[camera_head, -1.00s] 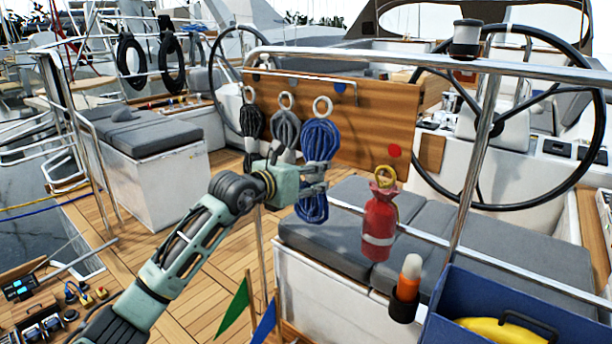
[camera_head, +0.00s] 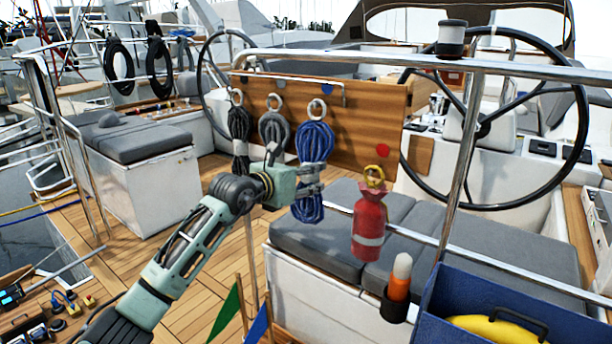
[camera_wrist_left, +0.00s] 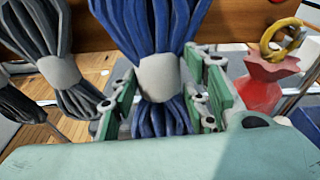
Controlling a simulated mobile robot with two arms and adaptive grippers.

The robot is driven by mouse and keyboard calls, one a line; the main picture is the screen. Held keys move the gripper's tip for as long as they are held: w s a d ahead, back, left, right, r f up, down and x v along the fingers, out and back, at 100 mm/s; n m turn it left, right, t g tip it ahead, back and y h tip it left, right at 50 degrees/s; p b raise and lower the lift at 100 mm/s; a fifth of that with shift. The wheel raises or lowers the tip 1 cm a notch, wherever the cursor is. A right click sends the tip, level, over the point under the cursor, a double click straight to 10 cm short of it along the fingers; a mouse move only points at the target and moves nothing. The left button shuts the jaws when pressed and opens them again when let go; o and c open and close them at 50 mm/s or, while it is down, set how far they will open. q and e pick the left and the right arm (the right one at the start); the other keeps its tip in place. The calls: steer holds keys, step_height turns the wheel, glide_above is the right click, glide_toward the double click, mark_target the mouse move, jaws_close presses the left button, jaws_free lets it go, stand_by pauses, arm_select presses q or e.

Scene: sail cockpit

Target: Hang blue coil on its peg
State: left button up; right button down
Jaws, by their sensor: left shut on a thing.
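The blue coil (camera_head: 316,143) hangs upright with a pale ring at its top and a white band round its middle. My left gripper (camera_head: 311,186) is shut on its lower part, near the band. In the left wrist view the fingers (camera_wrist_left: 165,100) lie either side of the blue coil (camera_wrist_left: 158,25) at the band. The wooden board (camera_head: 375,120) stands behind it, with a blue dot (camera_head: 327,89) just above and right of the ring. I cannot make out the peg or whether the ring touches it. My right gripper is not in view.
A grey coil (camera_head: 274,132) and a black coil (camera_head: 239,135) hang to the left of the blue one. A red bag with a yellow ring (camera_head: 369,222) is close on the right. A steel rail (camera_head: 400,63) crosses above. Grey cushions (camera_head: 320,238) lie below.

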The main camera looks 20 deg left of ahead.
arm_select(q)
steer(key=shift+f, duration=0.25)
